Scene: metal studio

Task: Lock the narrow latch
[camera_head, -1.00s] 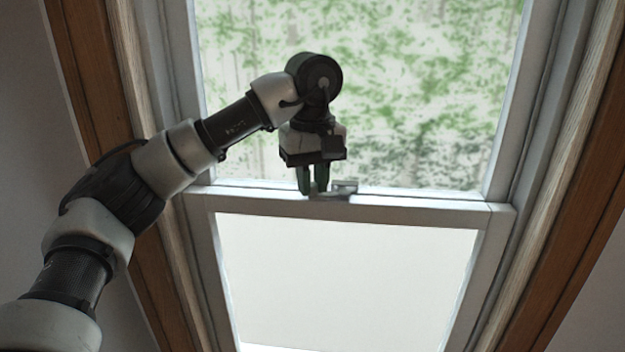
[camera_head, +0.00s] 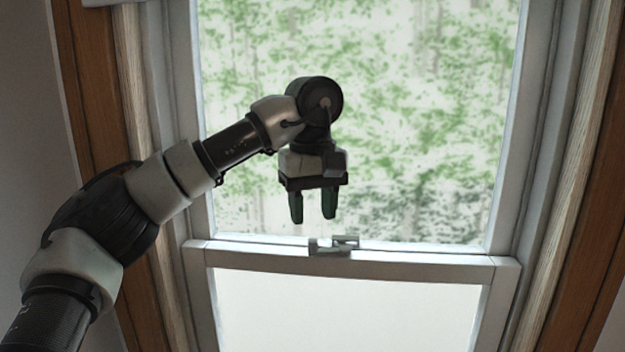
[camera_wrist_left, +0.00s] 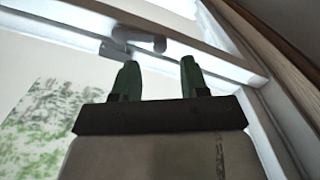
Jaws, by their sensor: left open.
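The narrow latch (camera_head: 334,245) is a small grey metal piece on the window's middle rail, near its centre. It also shows in the left wrist view (camera_wrist_left: 140,41), just beyond the fingertips. My left gripper (camera_head: 313,220) hangs fingers down above the latch, apart from it, with a visible gap. Its two dark green fingers are spread and empty, and they show in the left wrist view too (camera_wrist_left: 158,66). I cannot tell from these views whether the latch is locked. My right gripper does not show.
The grey window frame's middle rail (camera_head: 420,264) runs across below the gripper. Glass with blurred green foliage (camera_head: 430,100) is above, and a pale pane (camera_head: 350,310) is below. Brown wooden trim (camera_head: 575,200) borders the sides. Nothing else stands near the latch.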

